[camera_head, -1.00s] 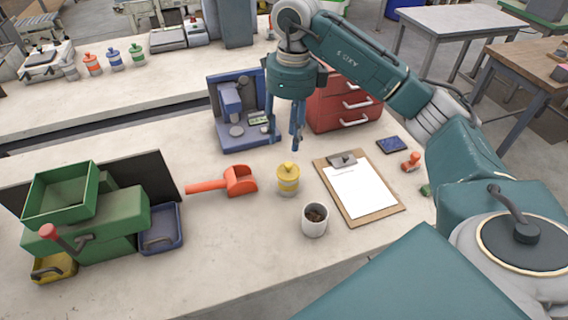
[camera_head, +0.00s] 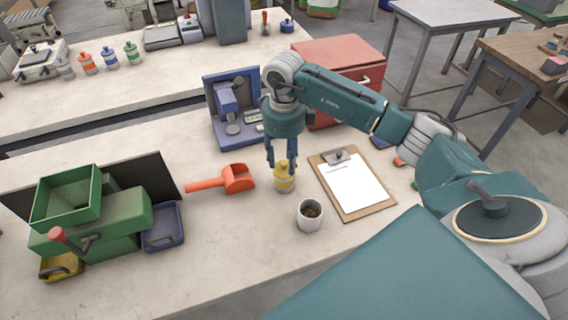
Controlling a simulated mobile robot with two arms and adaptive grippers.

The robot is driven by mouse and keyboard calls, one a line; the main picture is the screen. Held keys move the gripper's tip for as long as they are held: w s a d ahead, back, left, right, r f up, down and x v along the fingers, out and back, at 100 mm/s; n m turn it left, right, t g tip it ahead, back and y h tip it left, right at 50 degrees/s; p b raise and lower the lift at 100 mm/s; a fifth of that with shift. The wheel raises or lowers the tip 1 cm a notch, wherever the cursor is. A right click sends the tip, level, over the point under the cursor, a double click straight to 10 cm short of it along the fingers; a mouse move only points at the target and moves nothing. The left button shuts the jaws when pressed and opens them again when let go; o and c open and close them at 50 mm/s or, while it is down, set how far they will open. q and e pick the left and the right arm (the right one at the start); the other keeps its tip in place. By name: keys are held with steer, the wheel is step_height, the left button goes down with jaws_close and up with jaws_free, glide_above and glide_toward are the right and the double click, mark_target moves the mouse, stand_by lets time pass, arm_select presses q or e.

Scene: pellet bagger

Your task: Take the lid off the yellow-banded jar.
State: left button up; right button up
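The yellow-banded jar (camera_head: 284,184) stands upright on the bench, with its yellow lid (camera_head: 283,168) on top. My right gripper (camera_head: 281,168) points straight down over the jar. Its two fingers are spread, with the tips at about lid height, one toward each side of the lid. I see no clear sign that they press on it. The fingers partly hide the lid. My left gripper is not in view.
A white cup (camera_head: 309,222) with dark contents stands just in front of the jar. An orange scoop (camera_head: 236,179) lies to the left, a clipboard (camera_head: 380,208) to the right. A blue device (camera_head: 216,130) and a red drawer cabinet (camera_head: 320,55) stand behind.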

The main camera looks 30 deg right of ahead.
steer(key=c, duration=0.9)
steer(key=shift+c, duration=0.2)
